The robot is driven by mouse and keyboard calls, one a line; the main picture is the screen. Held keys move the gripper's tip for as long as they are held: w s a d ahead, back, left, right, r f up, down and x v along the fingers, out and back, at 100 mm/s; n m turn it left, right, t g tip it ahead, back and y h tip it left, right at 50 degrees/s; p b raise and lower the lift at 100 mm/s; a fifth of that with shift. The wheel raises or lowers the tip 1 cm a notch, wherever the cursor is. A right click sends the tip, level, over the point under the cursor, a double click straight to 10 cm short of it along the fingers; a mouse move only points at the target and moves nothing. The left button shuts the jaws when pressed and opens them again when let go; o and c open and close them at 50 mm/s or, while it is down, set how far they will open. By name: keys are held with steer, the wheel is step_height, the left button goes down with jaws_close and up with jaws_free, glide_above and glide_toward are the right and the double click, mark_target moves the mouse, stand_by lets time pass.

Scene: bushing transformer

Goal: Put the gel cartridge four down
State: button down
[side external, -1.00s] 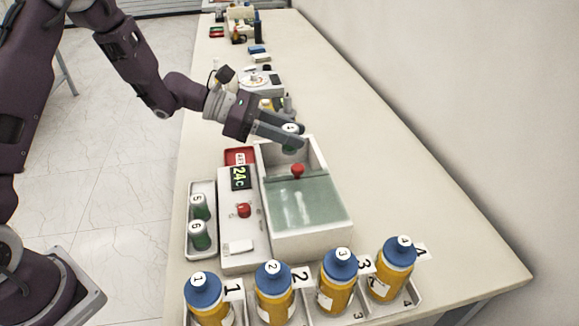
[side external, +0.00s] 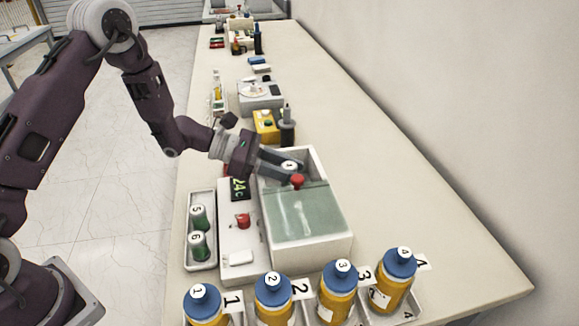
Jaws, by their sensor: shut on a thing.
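My gripper (side external: 290,170) is shut on a small cartridge (side external: 288,166) with a white round top. The number on the top is too small to read. The gripper and cartridge are low at the open far end of a white bath box (side external: 345,250). The cartridge's lower part is hidden by the fingers and the box, so I cannot tell whether it touches the bottom. A greenish clear cover (side external: 300,215) with a red knob (side external: 297,181) lies over the near part of the box, close to the fingers.
Cartridges five (side external: 198,216) and six (side external: 198,245) stand in a tray (side external: 203,265) left of the controller (side external: 238,205). Several blue-capped bottles, including bottle two (side external: 273,295), line the front. A yellow device (side external: 266,124) and dark bottle (side external: 287,125) stand behind the box. The table's right side is clear.

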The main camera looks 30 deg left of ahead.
steer(key=c, duration=1)
jaws_free()
steer(key=shift+f, duration=0.15)
steer(key=shift+c, duration=0.2)
steer(key=r+v, duration=0.1)
steer(key=v, duration=1.2)
steer(key=s+d+r+m+g+y, duration=0.25)
steer(key=s+d+r+m, duration=0.25)
steer(key=s+m, duration=0.25)
steer(key=s+d+r+m+g+y, duration=0.1)
steer(key=s+d+r+m+g, duration=0.35)
steer(key=s+m, duration=0.35)
steer(key=s+a+r+m+t+y, duration=0.2)
steer(key=s+a+m+t+y, duration=0.3)
steer(key=s+a+m+y, duration=0.3)
steer(key=s, duration=0.4)
steer(key=shift+a+t, duration=0.4)
steer(key=shift+r+m, duration=0.1)
steer(key=shift+m, duration=0.15)
